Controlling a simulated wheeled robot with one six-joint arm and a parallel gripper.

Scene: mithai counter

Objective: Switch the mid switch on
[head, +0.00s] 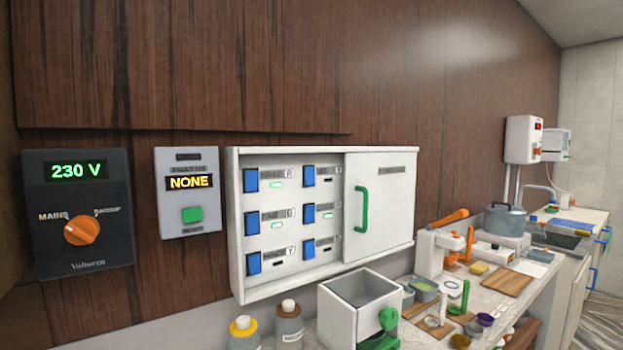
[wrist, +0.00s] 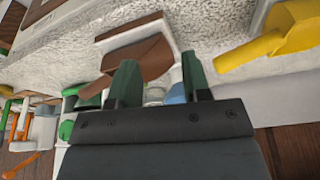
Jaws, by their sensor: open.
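A white switch box (head: 236,200) hangs on the brown wall in the head view. It holds blue switches in two columns of three rows. The top-left switch (head: 251,180) also has a lit lamp; the lamps at top right and in the bottom row look dark. Which switch is the mid switch I cannot tell from the labels. My gripper (wrist: 160,85) is open in the wrist view, its dark green fingers apart; no switch shows there.
A white sliding door (head: 392,210) with a green handle (head: 361,209) covers the box's right part. Left are a voltage panel (head: 118,232) with orange knob and a "NONE" display panel (head: 187,160). Below stand bottles and a crowded counter. A yellow scoop (wrist: 270,40) shows in the wrist view.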

